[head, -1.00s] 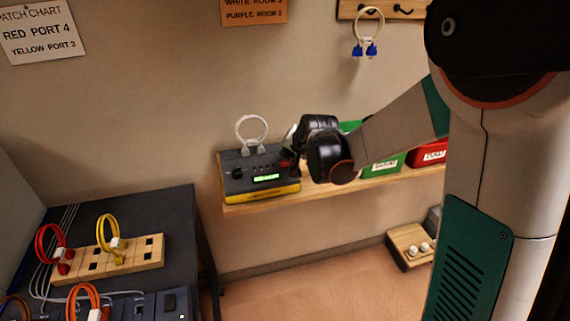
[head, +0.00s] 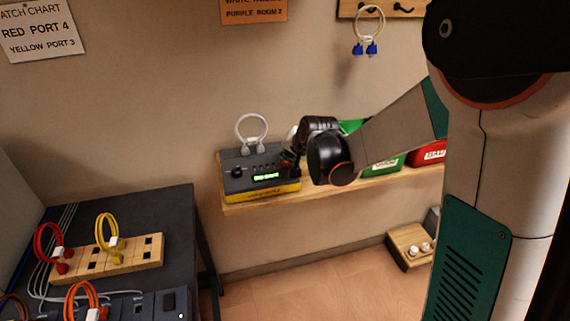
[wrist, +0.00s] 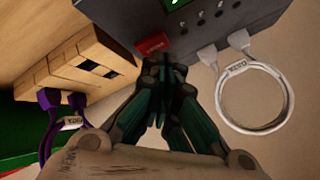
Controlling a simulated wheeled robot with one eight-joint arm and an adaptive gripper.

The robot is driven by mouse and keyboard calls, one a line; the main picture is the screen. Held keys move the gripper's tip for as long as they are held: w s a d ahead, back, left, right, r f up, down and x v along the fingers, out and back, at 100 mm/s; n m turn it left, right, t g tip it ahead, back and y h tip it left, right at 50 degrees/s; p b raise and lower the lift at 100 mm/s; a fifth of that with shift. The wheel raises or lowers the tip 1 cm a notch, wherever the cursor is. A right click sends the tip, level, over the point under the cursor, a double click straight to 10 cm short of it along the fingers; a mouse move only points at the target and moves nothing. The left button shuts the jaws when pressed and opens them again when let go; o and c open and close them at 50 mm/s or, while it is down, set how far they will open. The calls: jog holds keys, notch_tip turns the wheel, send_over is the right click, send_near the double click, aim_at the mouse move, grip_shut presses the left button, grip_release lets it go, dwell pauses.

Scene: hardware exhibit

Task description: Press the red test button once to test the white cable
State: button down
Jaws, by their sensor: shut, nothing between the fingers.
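The cable tester (head: 235,184), a dark grey box with a yellow front edge, sits at the left end of the wall shelf. The white cable (head: 251,130) stands as a loop with both plugs in its top; it also shows in the wrist view (wrist: 287,100). A green display (head: 266,177) is lit; its text is too small to read. The red test button (wrist: 152,44) is beside my gripper's tips in the wrist view. My gripper (wrist: 164,62) is shut and empty, its tips right at the button's edge; I cannot tell whether they touch. In the head view my gripper (head: 289,158) is partly hidden.
Green (head: 384,168) and red (head: 429,153) bins stand right of the tester on the shelf. In the wrist view a wooden block (wrist: 75,62) holds a purple cable (wrist: 76,112) near my gripper. A dark table (head: 150,215) with patch cables is at left.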

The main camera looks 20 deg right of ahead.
aim_at(288, 162)
jog(key=shift+f+b, duration=0.35)
jog(key=shift+f, duration=0.05)
dwell(0.7)
jog(key=shift+r, duration=0.1)
jog(key=shift+r+p, duration=0.65)
jog(key=shift+r, duration=0.1)
jog(key=shift+r, duration=0.1)
jog(key=shift+r+p, duration=1.85)
jog(key=shift+r, duration=0.6)
